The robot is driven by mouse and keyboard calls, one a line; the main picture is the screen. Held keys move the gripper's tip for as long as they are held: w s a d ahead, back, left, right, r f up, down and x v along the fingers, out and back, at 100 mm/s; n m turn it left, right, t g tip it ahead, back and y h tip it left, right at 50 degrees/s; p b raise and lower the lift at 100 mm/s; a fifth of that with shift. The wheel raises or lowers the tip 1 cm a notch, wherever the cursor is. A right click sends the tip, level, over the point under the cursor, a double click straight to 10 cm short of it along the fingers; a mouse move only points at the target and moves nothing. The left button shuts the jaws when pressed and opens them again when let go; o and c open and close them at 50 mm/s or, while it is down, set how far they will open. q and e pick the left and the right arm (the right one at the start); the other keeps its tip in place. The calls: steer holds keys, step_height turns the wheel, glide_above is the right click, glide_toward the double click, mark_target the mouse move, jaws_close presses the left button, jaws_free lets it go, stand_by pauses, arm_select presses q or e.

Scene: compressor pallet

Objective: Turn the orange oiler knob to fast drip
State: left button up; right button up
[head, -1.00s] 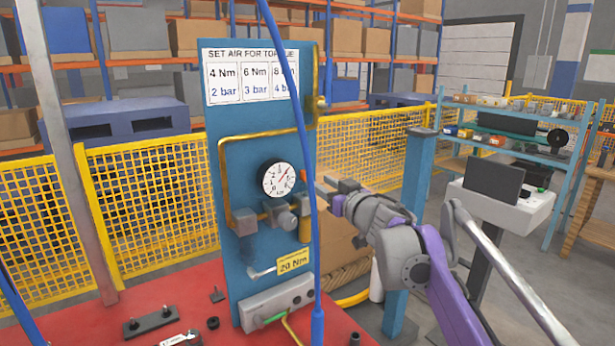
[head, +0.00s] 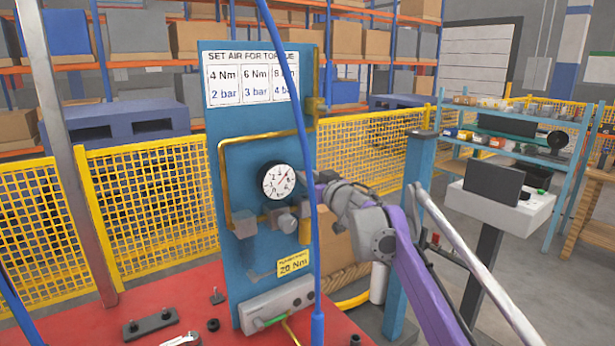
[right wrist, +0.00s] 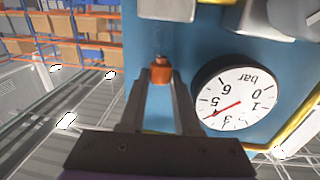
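The orange oiler knob (right wrist: 160,72) shows in the right wrist view, small and standing out from the blue panel beside the pressure gauge. The two grey fingers of my right gripper (right wrist: 160,85) lie on either side of it, with their tips level with the knob. I cannot tell whether they touch it or stand slightly clear. In the head view my right gripper (head: 318,178) is just right of the gauge (head: 280,181) and hides the knob. My left gripper is not in view.
The blue panel (head: 240,165) carries a torque chart (head: 250,76), yellow piping and grey fittings (head: 285,222). A blue hose (head: 309,150) hangs in front of the panel, close to my right gripper. The red pallet deck (head: 120,305) holds small metal parts. A yellow mesh fence (head: 150,215) stands behind.

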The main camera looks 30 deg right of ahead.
jaws_close()
steer(key=shift+d+r+n+y+p, duration=0.2)
steer(key=shift+n+y+p, duration=0.2)
steer(key=shift+y, duration=0.1)
steer(key=n+y+p, duration=0.1)
steer(key=y, duration=0.1)
steer(key=n+y+p, duration=0.1)
steer(key=y, duration=0.1)
steer(key=shift+d+r+g, duration=0.1)
steer(key=shift+d+g, duration=0.1)
steer(key=shift+g, duration=0.1)
steer(key=shift+n+g+y+p, duration=0.4)
steer(key=shift+n+y+p, duration=0.45)
steer(key=shift+y, duration=0.25)
steer(key=shift+f, duration=0.2)
steer(key=o, duration=0.6)
jaws_free()
steer(key=shift+f, duration=0.1)
